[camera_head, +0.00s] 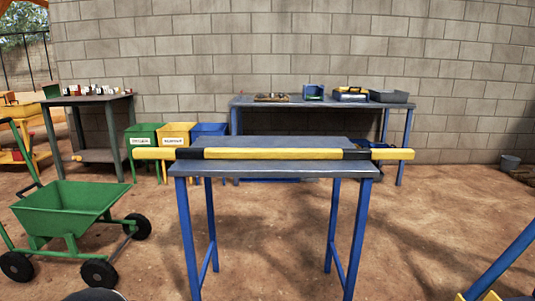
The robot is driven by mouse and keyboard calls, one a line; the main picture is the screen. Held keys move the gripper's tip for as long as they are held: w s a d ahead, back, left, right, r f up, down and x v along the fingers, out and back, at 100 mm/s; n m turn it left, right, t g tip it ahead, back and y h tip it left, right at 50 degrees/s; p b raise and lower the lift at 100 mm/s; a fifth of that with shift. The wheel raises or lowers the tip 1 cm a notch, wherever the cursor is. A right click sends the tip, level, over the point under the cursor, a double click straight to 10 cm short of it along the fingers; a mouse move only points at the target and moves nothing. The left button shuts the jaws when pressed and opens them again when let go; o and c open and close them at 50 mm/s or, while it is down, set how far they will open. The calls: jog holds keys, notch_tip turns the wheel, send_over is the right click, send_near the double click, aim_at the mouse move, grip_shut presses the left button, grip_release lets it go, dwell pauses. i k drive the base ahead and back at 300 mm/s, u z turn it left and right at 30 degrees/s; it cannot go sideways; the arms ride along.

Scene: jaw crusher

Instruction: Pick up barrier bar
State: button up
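The barrier bar (273,154) is a long yellow bar with two black bands. It lies level across the top of a blue-legged table (275,171) in the middle of the head view. Both its ends stick out past the table's sides. My gripper is not in view, and nothing is seen holding the bar.
A green wheelbarrow (68,209) stands at the left on bare dirt. Green (144,136), yellow (176,134) and blue bins stand behind the table. A workbench (240,101) with boxes is against the block wall. The ground right of the table is mostly clear.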

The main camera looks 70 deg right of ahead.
aim_at(201, 153)
jog(key=z, duration=2.25)
jog(key=i, duration=0.55)
jog(key=u, duration=0.05)
